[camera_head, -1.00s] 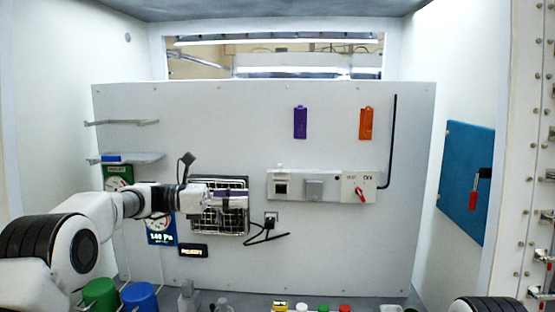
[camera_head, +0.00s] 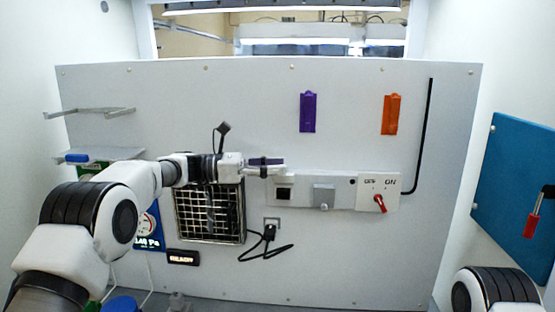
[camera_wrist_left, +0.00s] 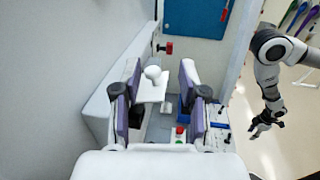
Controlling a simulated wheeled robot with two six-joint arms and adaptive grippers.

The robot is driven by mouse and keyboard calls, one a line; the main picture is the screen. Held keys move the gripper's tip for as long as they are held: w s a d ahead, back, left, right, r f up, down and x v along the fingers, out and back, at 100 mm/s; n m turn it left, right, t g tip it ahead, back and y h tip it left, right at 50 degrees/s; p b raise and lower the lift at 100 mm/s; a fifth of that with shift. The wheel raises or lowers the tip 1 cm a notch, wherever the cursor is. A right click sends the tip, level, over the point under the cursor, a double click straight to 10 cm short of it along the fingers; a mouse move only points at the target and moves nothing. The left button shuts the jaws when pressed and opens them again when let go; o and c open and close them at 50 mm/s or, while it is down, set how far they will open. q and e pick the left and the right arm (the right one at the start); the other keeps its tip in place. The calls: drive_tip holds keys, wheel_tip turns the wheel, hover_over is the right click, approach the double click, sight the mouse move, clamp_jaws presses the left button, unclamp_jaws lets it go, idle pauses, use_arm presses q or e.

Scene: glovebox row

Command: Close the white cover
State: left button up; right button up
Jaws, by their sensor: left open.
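My left gripper (camera_head: 282,166) is open at the left end of the grey panel strip (camera_head: 338,192), just above a dark socket (camera_head: 284,194). In the left wrist view its two purple-padded fingers (camera_wrist_left: 156,95) stand apart. The white cover (camera_wrist_left: 152,92), a flat plate with a round white knob, stands out from the wall and shows between the fingers; I cannot tell if they touch it. In the head view the gripper mostly hides the cover. My right gripper (camera_wrist_left: 267,123) hangs far off at the right in the left wrist view, too small to read.
A grey covered box (camera_head: 323,195) and a red OFF/ON switch (camera_head: 380,203) sit further right on the strip. A wire grille (camera_head: 210,214) is below my left arm, with a black plug and cable (camera_head: 268,236) beside it. Purple (camera_head: 308,112) and orange (camera_head: 391,114) holders hang above.

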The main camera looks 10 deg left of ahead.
use_arm(q)
drive_tip(key=shift+w+d+f, duration=0.2)
drive_tip(key=shift+w+d, duration=0.2)
drive_tip(key=shift+w, duration=0.05)
drive_tip(key=shift+w+f, duration=0.2)
drive_tip(key=shift+w, duration=0.1)
drive_tip(key=shift+s+a+r, duration=0.1)
drive_tip(key=shift+s+r, duration=0.05)
drive_tip(key=shift+s, duration=0.15)
drive_tip(key=shift+c, duration=0.5)
drive_tip(key=shift+s, duration=0.15)
drive_tip(key=c, duration=0.6)
clamp_jaws()
use_arm(e)
drive_tip(key=shift+w+a+r, duration=0.1)
drive_tip(key=shift+w, duration=0.1)
